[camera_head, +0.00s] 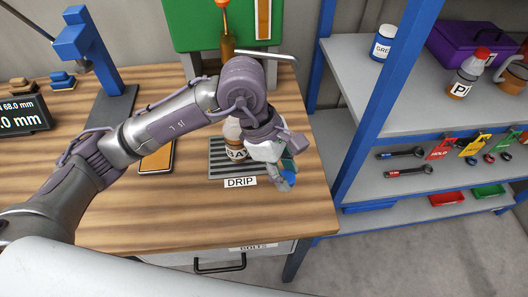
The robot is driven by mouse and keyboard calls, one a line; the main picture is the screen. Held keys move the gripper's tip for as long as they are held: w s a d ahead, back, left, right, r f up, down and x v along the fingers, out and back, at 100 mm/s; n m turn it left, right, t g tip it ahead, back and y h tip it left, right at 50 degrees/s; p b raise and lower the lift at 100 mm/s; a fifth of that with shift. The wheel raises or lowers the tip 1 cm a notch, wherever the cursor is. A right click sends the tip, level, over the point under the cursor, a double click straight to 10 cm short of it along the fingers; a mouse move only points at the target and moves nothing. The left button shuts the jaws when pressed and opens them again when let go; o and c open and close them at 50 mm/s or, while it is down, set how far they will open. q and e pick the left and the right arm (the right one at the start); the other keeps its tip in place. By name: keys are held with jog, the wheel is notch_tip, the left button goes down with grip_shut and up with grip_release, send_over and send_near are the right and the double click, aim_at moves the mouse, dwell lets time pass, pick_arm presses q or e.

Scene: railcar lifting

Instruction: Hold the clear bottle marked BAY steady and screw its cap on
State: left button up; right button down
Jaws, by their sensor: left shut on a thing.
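The clear bottle marked BAY (236,154) stands upright on the dark slatted drip grate (217,167) on the wooden bench, with amber contents. My left gripper (287,178) is just right of the bottle, over the right edge of the grate, pointing down and to the right. It is shut on a small blue thing (289,179) that looks like a cap, mostly covered by the fingers. I cannot tell whether the gripper touches the bottle. My right gripper is not in view.
A DRIP label (240,182) marks the grate's front. A blue press-like stand (84,45) and a display (22,117) are at left. At right, a blue-framed shelf (359,100) holds a white jar (383,42) and a bottle marked P (466,78). The bench front is clear.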

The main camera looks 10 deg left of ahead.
pick_arm(q)
jog(key=s+a+f+m+g+y, duration=0.1)
jog(key=a+m+g+y, duration=0.2)
jog(key=a+m, duration=1.2)
jog(key=a+y, duration=0.1)
jog(key=a, duration=0.1)
jog(key=shift+s+a+f+g, duration=0.15)
jog(key=shift+s+a+g, duration=0.05)
jog(key=shift+a+g, duration=0.15)
